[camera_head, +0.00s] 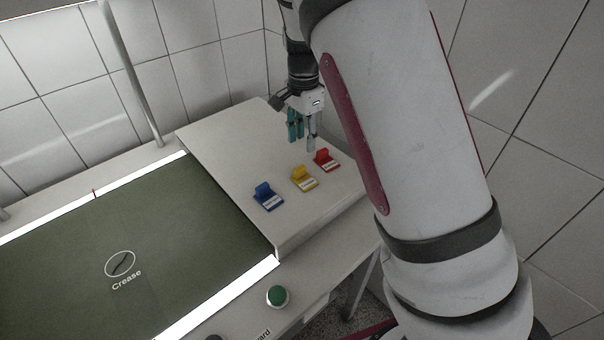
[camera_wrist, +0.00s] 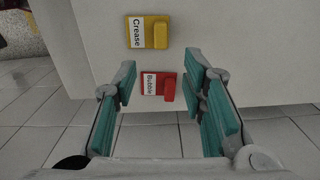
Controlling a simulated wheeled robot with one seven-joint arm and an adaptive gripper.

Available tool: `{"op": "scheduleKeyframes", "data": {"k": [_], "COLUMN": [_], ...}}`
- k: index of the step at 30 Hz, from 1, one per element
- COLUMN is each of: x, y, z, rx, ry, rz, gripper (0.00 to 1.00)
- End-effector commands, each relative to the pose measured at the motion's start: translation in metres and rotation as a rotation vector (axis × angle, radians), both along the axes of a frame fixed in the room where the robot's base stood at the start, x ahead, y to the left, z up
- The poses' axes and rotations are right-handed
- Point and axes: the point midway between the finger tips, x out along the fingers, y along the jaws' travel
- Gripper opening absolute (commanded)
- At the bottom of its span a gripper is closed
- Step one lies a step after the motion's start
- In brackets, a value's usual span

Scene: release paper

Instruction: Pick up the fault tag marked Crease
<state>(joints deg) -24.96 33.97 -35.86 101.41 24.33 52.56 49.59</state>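The yellow fault tag marked Crease (camera_wrist: 149,32) lies on the white raised shelf; its label reads Crease in the wrist view. In the head view the yellow tag (camera_head: 304,179) sits between the blue and red tags. The red tag marked Bubble (camera_wrist: 158,86) is nearer my gripper in the wrist view. My gripper (camera_head: 302,138) is above the shelf's far right part, beyond the red tag in the head view. Its teal-padded fingers (camera_wrist: 168,100) are apart with nothing held, and the red tag appears between them in the wrist view.
The blue tag (camera_head: 267,196) is on the shelf (camera_head: 225,145), left of the yellow one. A green panel (camera_head: 190,230) with a circled mark labelled Crease lies left. A green button (camera_head: 277,296) is on the front ledge. Tiled walls stand behind and right.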

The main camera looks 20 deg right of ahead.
Motion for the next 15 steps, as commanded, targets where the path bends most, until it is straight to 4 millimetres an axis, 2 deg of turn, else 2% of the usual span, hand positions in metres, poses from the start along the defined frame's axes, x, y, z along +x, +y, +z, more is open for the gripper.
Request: {"op": "scheduleKeyframes", "data": {"k": [3, 6, 15], "x": [-0.002, -0.001, -0.001], "y": [-0.001, 0.0, 0.0], "z": [-0.024, -0.037, -0.059], "rx": [-0.001, -0.001, -0.001], "ry": [0.004, 0.003, 0.002], "rz": [-0.001, 0.0, -0.001], "gripper": [0.38, 0.38, 0.38]}}
